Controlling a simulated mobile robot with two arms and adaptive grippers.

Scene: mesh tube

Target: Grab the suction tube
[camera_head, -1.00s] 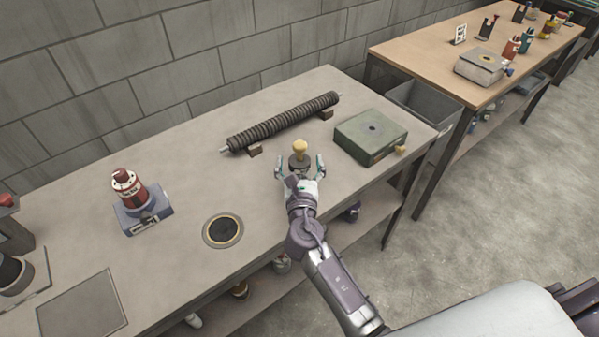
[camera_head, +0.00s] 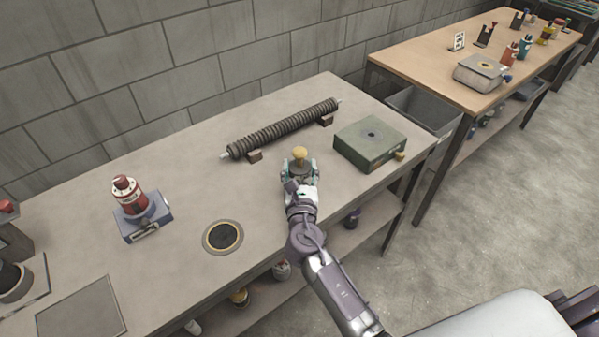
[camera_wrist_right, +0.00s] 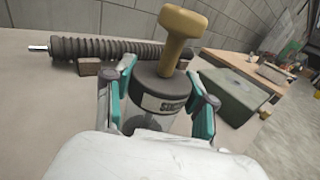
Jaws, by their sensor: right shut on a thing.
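The suction tube (camera_head: 299,153) looks like a short dark grey cylinder with a tan knob on top. In the right wrist view the tube (camera_wrist_right: 160,88) shows a pale label, partly hidden, and a lighter lower part. My right gripper (camera_head: 299,174) is shut on its sides, one teal-padded finger on the left and one on the right. The tube's base is hidden behind the gripper. My left gripper is not in view.
A ribbed dark roller (camera_head: 283,128) rests on blocks behind the tube. A green box (camera_head: 370,144) stands close on the right. A round black-and-tan disc (camera_head: 223,236) and a red bottle on a blue stand (camera_head: 143,215) are to the left. Bench space beside the tube is free.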

